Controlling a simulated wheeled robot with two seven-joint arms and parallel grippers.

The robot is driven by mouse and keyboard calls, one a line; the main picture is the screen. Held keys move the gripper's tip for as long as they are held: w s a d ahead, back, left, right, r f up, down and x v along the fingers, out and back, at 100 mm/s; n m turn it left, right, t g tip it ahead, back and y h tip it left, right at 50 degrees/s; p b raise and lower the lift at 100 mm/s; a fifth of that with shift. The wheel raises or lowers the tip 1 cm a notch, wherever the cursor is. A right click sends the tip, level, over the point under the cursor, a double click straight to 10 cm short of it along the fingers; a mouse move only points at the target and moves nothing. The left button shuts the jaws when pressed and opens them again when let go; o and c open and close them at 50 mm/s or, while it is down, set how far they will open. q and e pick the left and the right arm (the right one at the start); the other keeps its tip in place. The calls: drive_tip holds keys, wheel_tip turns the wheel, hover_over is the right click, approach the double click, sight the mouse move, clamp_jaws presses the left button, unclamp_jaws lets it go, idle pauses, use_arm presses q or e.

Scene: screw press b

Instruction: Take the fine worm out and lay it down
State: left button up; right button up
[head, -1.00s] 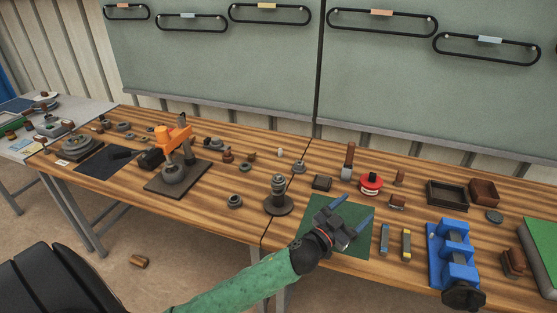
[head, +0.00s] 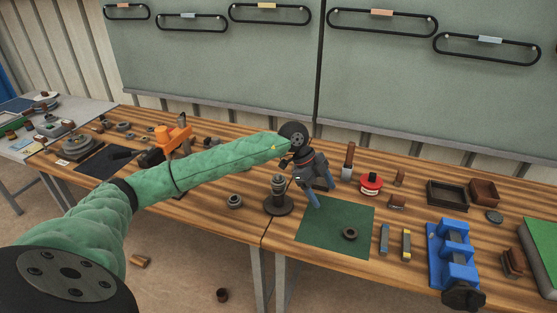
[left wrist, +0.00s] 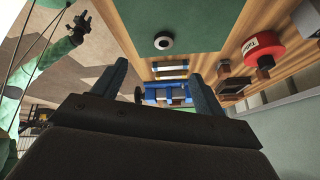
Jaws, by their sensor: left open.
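I cannot tell for sure which part is the fine worm. A grey stepped metal piece (head: 278,184) stands upright on a dark round base (head: 278,206) by the table joint in the head view. A dark ring-shaped part (head: 350,233) lies on the green mat (head: 325,228); it also shows in the left wrist view (left wrist: 163,41). My left gripper (head: 322,192) is open, with nothing seen between its fingers (left wrist: 158,72), above the mat's back left part and right of the stand. My right gripper (left wrist: 75,27) shows small at the upper left of the left wrist view.
A red round part (head: 371,183), an upright brown-handled tool (head: 348,161) and a blue vise-like fixture (head: 454,255) stand to the right. Two small bars (head: 384,240) lie beside the mat. An orange press (head: 174,137) stands at left, partly behind my arm.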

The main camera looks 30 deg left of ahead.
sight(278, 175)
use_arm(q)
drive_tip(key=a+r+n+y, duration=0.1)
drive_tip(key=a+y, duration=0.1)
drive_tip(key=a, duration=0.3)
drive_tip(key=a+r+n+y, duration=0.1)
drive_tip(key=a+y, duration=0.1)
drive_tip(key=a, duration=0.3)
drive_tip(key=w+a+r+n+y, duration=0.1)
drive_tip(key=a+r+n+y, duration=0.1)
drive_tip(key=a, duration=0.4)
drive_tip(key=shift+r+g, duration=0.1)
drive_tip(key=shift+g, duration=0.3)
drive_tip(key=shift+a, duration=0.25)
drive_tip(key=shift+f, duration=0.25)
wheel_tip(278, 175, down, 6)
drive_tip(key=p, duration=0.3)
drive_tip(key=shift+r, duration=0.15)
drive_tip(key=shift+f, duration=0.75)
use_arm(e)
drive_tip(key=s+d+f, duration=0.2)
drive_tip(key=s+f, duration=0.1)
drive_tip(key=f, duration=0.2)
drive_tip(key=shift+s+d+f, duration=0.25)
drive_tip(key=shift+s+d, duration=0.05)
drive_tip(key=shift+s, duration=0.05)
use_arm(q)
drive_tip(key=c, duration=1.3)
use_arm(e)
drive_tip(key=shift+w+d, duration=0.1)
